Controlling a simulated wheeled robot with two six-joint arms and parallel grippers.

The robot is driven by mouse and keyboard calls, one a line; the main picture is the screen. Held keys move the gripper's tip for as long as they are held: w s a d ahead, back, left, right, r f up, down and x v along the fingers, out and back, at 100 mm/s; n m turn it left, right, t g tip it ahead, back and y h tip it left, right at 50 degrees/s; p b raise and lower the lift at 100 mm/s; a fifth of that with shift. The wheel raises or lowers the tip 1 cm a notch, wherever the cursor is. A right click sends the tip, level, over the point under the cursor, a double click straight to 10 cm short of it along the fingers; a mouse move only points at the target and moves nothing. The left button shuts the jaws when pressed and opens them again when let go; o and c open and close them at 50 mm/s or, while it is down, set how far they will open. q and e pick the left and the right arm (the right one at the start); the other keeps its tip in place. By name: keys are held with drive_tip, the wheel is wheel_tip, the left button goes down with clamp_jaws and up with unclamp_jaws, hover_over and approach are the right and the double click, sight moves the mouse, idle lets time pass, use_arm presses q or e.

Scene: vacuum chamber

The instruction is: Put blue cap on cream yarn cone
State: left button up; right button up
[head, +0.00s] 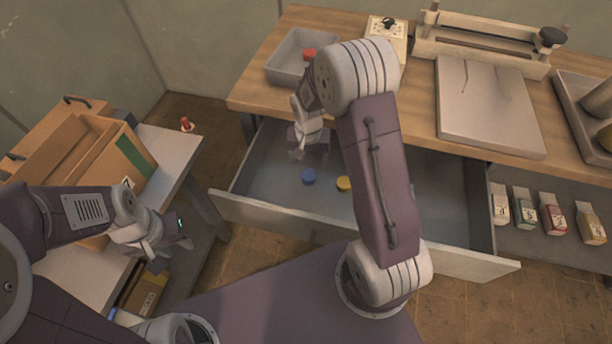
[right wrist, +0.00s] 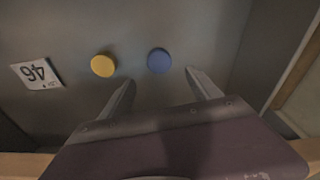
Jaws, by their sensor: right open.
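The blue cap (head: 308,177) lies flat on the floor of the open drawer (head: 262,165), beside a yellow cap (head: 344,184). My right gripper (head: 312,150) is over the drawer. In the right wrist view the right gripper (right wrist: 160,80) is open and empty, and the blue cap (right wrist: 159,61) shows just beyond its fingertips, roughly between them.
A grey tray (head: 276,72) with a red cap (head: 309,54) stands on the workbench (head: 420,100). Several small cartons (head: 552,217) stand on the lower shelf. In the right wrist view, a numbered label (right wrist: 37,73) lies near the yellow cap.

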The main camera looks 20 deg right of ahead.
sight(309, 175)
drive_tip(key=f, duration=0.2)
drive_tip(key=f+b, duration=0.1)
drive_tip(key=f, duration=0.1)
drive_tip(key=shift+w+a, duration=0.1)
drive_tip(key=shift+w, duration=0.3)
drive_tip(key=f, duration=0.3)
drive_tip(key=f+b, duration=0.1)
drive_tip(key=f, duration=0.1)
drive_tip(key=shift+d+f, duration=0.1)
drive_tip(key=shift+d, duration=0.15)
drive_tip(key=shift+s, duration=0.1)
drive_tip(key=shift+c, duration=0.3)
drive_tip(key=c, duration=1.3)
drive_tip(key=shift+c, duration=0.2)
drive_tip(key=shift+r, duration=0.2)
